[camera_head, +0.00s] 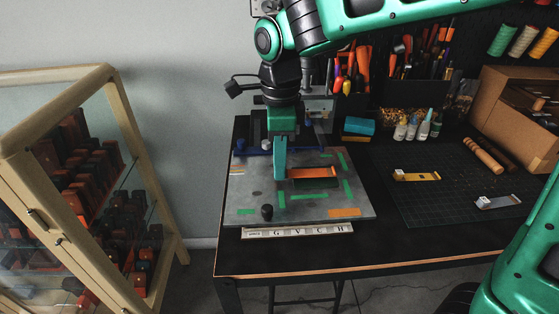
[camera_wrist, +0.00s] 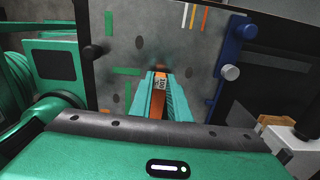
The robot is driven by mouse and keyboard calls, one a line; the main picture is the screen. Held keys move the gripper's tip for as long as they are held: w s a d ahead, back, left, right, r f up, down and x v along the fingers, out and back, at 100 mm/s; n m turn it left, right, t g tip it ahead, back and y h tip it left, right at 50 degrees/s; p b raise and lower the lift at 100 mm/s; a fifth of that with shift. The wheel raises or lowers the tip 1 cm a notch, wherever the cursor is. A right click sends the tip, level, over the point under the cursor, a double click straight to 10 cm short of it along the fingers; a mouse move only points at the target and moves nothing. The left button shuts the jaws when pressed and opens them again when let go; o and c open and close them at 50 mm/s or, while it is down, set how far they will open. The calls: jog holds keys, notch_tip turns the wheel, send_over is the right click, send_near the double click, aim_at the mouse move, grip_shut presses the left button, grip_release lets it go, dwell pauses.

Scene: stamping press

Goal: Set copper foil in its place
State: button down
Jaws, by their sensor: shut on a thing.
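My gripper (camera_head: 281,178) is over the grey press plate (camera_head: 242,193) and is shut on the copper foil (camera_head: 313,173). The foil is an orange strip reaching right from the teal fingers, with a dark patch just below it on the plate. I cannot tell whether it touches the plate. In the wrist view the foil (camera_wrist: 160,90) shows between the fingers (camera_wrist: 158,98), with a white tag marked 100. The plate also shows there (camera_wrist: 200,65), with green marks. Green marks and an orange mark (camera_head: 343,212) lie on the plate.
A gold strip (camera_head: 417,177) and a silver strip (camera_head: 497,202) lie on the dark cutting mat (camera_head: 400,205) at the right. A blue bar (camera_head: 300,151) runs along the plate's back. A black knob (camera_head: 267,211) stands near its front. Small bottles (camera_head: 412,130) stand behind. A wood-framed cabinet (camera_head: 125,130) is at the left.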

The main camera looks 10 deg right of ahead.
jog(key=shift+f, duration=0.6)
jog(key=c, duration=1.6)
grip_release()
jog(key=shift+r, duration=0.1)
notch_tip(320, 180, up, 11)
jog(key=s+d+f+n, duration=0.2)
jog(key=d+f+n, duration=0.1)
jog(key=d, duration=0.8)
jog(key=s+d+f+n, duration=0.2)
jog(key=d+f, duration=0.1)
jog(key=d, duration=0.8)
jog(key=s+d+f+n, duration=0.2)
jog(key=s+d, duration=0.2)
jog(key=s, duration=0.1)
jog(key=s+d+f+n, duration=0.2)
jog(key=s+d+f, duration=0.1)
jog(key=s+d, duration=0.2)
jog(key=s+d+f+n, duration=0.3)
jog(key=s+d, duration=0.1)
jog(key=s, duration=0.2)
jog(key=shift+s+d+f, duration=0.1)
jog(key=shift+d+f, duration=0.1)
jog(key=shift+d, duration=0.05)
